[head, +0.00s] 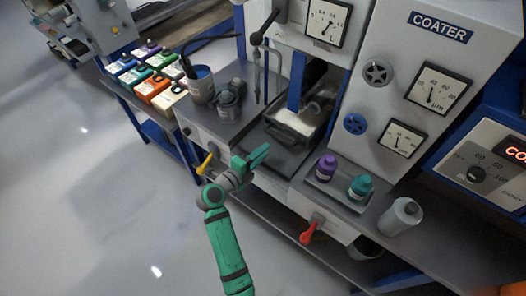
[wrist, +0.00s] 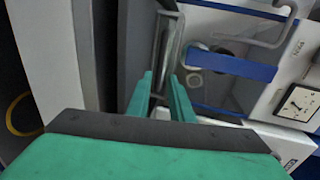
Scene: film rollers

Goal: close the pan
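The pan (head: 290,130) is a grey metal tray with pale contents, in the coater's opening between blue posts; its dark front part sticks out toward me. A metal bar or rim of what looks like the pan also shows in the wrist view (wrist: 178,45), ahead of my fingertips. My gripper (head: 262,155) is at the near left of the pan, over the grey worktop edge, with green fingers pointing toward it. In the wrist view my gripper (wrist: 163,82) has its fingers apart with nothing clearly held between them. I cannot tell whether the fingers touch the pan.
Purple and teal bottles (head: 343,178) stand in a tray right of the pan. A yellow valve handle (head: 204,164) and a red one (head: 309,231) stick out from the bench front. A dark pot (head: 229,100) stands left. The floor at left is clear.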

